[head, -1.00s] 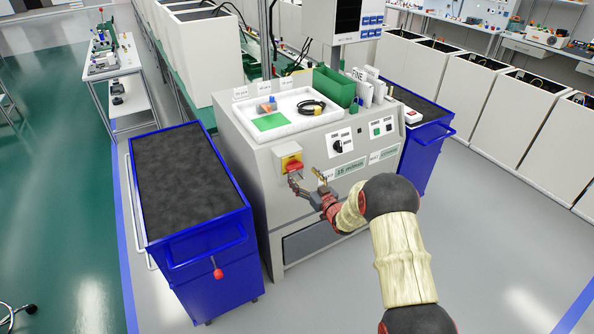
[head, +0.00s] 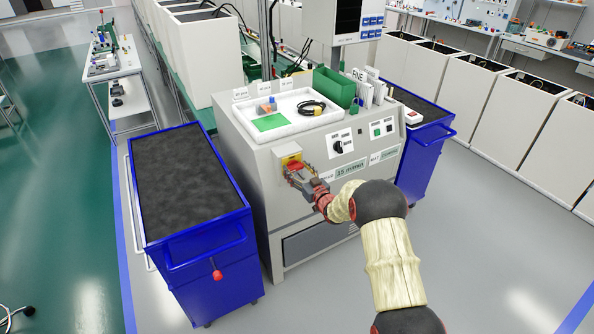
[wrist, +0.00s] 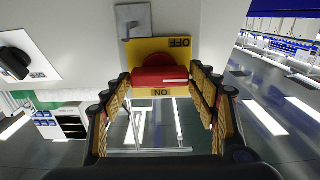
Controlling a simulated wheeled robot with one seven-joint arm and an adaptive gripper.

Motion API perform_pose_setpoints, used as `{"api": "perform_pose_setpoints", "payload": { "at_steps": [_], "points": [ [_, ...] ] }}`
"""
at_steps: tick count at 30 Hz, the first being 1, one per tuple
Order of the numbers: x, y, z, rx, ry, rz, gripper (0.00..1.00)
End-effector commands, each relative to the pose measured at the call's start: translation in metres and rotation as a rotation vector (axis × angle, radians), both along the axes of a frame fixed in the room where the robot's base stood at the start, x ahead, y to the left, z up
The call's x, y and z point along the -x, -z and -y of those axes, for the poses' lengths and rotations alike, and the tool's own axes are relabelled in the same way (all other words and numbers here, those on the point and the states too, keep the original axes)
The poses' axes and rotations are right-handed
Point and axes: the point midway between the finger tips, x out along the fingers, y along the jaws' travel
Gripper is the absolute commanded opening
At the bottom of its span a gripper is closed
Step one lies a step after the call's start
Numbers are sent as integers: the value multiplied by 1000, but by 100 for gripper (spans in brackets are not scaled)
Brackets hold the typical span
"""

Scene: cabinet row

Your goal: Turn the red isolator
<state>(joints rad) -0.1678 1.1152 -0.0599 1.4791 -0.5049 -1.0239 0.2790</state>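The red isolator (head: 294,165) is a red handle on a yellow plate on the front left of the grey cabinet (head: 262,195). In the wrist view the red isolator (wrist: 160,76) lies level across the picture, between upside-down OFF and ON labels. My gripper (head: 299,176) is in front of it and partly covers it in the head view. In the wrist view my gripper (wrist: 160,82) is open, one finger on each side of the handle. Small gaps seem to show between the fingers and the handle's ends; contact is not clear.
A black rotary knob (wrist: 14,63) on a white panel is off to the left in the wrist view. A blue cart (head: 195,240) stands left of the cabinet, another blue cart (head: 420,160) right. A white tray (head: 288,113) lies on top. The floor in front is clear.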

Motion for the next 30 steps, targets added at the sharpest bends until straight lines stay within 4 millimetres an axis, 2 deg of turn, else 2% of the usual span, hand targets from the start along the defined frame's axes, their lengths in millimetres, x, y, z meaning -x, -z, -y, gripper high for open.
{"api": "perform_pose_setpoints", "payload": {
  "at_steps": [15,23,30],
  "points": [
    [0,0,0,0,0,0,29],
    [0,0,0,-27,0,-18,29],
    [-1,0,1,-135,0,-90,29]
  ]
}}
